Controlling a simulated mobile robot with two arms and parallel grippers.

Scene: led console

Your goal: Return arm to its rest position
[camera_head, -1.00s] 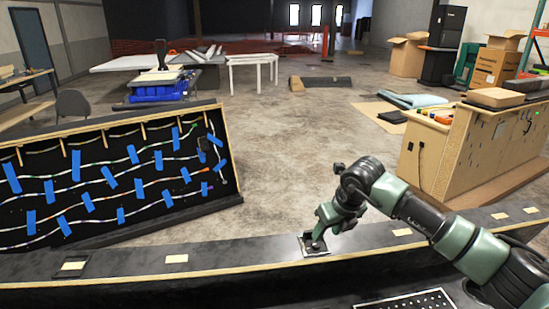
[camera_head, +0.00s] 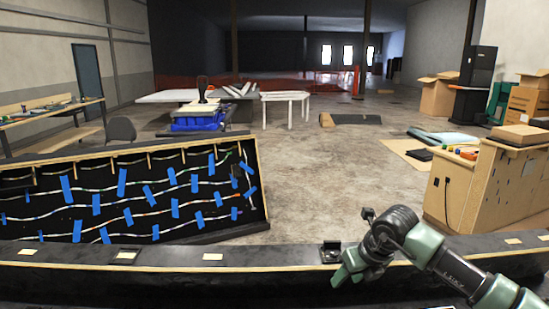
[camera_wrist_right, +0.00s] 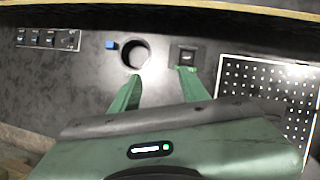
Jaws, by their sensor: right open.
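My right arm, dark grey and green, comes in from the right in the head view. Its green gripper (camera_head: 350,272) hangs over the near side of the black ledge (camera_head: 200,262), just right of and below a small dark box with a raised part (camera_head: 331,251). In the right wrist view the two green fingers (camera_wrist_right: 158,82) are spread apart with nothing between them. My left gripper is in neither view.
In the wrist view a black panel (camera_wrist_right: 100,75) carries a round hole (camera_wrist_right: 135,54), a blue piece (camera_wrist_right: 111,45), a black square switch (camera_wrist_right: 187,56), several small switches (camera_wrist_right: 48,39) and a perforated plate (camera_wrist_right: 270,90). A slanted board (camera_head: 120,205) with blue tape stands behind the ledge.

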